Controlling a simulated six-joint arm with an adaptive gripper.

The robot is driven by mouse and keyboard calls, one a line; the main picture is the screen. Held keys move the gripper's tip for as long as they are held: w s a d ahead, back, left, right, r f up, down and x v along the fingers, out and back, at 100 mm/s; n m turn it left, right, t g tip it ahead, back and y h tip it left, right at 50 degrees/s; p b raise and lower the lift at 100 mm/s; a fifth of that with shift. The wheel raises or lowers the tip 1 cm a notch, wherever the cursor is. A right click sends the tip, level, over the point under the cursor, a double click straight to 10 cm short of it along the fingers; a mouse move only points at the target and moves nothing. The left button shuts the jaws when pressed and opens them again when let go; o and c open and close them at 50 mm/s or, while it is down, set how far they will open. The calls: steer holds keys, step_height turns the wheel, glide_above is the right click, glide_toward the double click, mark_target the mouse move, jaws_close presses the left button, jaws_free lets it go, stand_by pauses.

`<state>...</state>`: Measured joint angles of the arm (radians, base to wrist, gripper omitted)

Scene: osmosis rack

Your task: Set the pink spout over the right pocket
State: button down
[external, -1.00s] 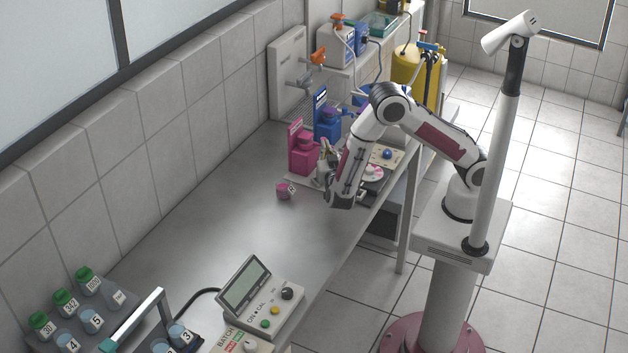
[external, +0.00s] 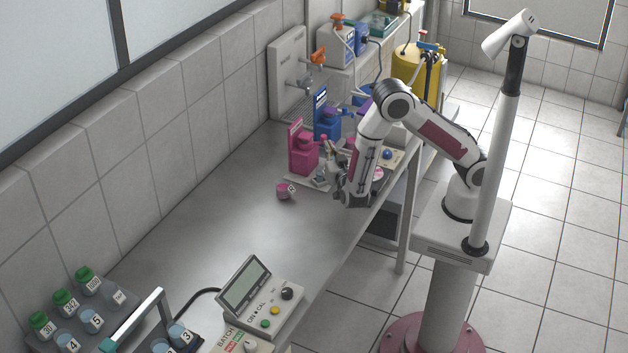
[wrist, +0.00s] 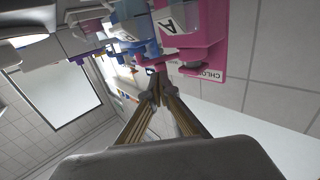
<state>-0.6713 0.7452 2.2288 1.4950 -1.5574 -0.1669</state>
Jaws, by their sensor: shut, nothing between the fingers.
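The pink dispenser (external: 304,157) stands on a pale base plate (external: 300,181) against the wall side of the bench. Its pink spout (wrist: 165,58) reaches out from the body in the wrist view, just beyond my fingertips. My gripper (wrist: 155,92) is shut and empty, its fingertips close to the spout; whether they touch it I cannot tell. In the external view my wrist hangs low over the bench to the right of the dispenser. The pockets are hidden or too small to make out, so I cannot tell which one the spout is over.
A control box with a screen (external: 262,292) and racked bottles (external: 66,303) are at the front. The middle of the bench is clear.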

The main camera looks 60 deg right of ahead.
steer(key=v, duration=1.2)
steer(key=shift+s+d, duration=0.15)
steer(key=shift+s, duration=0.35)
stand_by(0.3)
